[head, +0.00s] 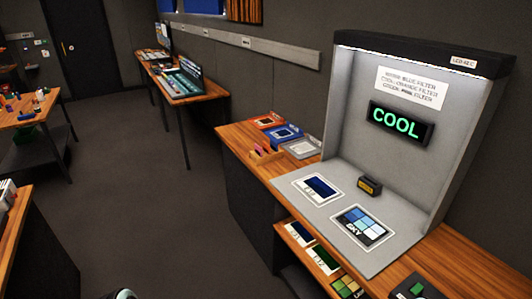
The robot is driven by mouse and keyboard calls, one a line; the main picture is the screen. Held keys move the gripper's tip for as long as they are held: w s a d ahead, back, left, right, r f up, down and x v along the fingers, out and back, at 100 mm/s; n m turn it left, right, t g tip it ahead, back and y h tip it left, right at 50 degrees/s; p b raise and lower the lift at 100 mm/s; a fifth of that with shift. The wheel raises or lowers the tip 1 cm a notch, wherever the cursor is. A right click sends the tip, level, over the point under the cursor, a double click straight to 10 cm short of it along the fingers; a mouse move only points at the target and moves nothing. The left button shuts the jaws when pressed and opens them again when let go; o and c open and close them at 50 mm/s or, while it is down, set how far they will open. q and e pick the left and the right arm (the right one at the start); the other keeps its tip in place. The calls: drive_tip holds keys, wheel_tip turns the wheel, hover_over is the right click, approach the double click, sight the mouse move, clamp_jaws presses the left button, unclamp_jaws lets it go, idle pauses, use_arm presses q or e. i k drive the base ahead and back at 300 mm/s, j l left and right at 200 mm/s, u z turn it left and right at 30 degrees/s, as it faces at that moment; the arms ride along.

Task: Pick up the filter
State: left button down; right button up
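A small wooden rack (266,154) with little upright coloured pieces, orange and pink among them, stands on the wooden counter left of the grey booth. These pieces may be filters; they are too small to tell for sure. A lit sign reading COOL (396,123) hangs on the booth's back wall. A white notice (409,87) above it lists filter colours, partly legible, with orange beside COOL. A dark card with a blue panel (320,187) and a card of blue squares marked SKY (363,226) lie on the booth floor. Neither gripper shows clearly.
A small black and yellow block (370,186) stands in the booth. Red, blue and white trays (283,133) lie behind the rack. A lower shelf (300,250) holds several cards. Wooden tables stand left and behind. The dark floor (150,200) between them is clear.

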sight(265, 147)
drive_tip(key=i+j+z, duration=0.1)
drive_tip(key=z, duration=1.15)
drive_tip(key=j+z, duration=0.85)
drive_tip(key=j, duration=0.15)
drive_tip(key=j+z, duration=0.25)
drive_tip(key=j, duration=0.3)
drive_tip(key=k+j+z, duration=0.25)
drive_tip(key=j, duration=0.3)
drive_tip(key=j+z, duration=0.1)
drive_tip(key=j, duration=0.25)
drive_tip(key=k+j+z, duration=0.1)
drive_tip(key=j, duration=0.25)
drive_tip(key=k+j+z, duration=0.1)
drive_tip(key=j, duration=0.25)
drive_tip(key=k+j, duration=0.15)
drive_tip(key=j, duration=0.2)
drive_tip(key=k+j, duration=0.15)
drive_tip(key=j, duration=0.2)
drive_tip(key=k+j, duration=0.1)
drive_tip(key=j, duration=0.25)
drive_tip(key=z, duration=0.05)
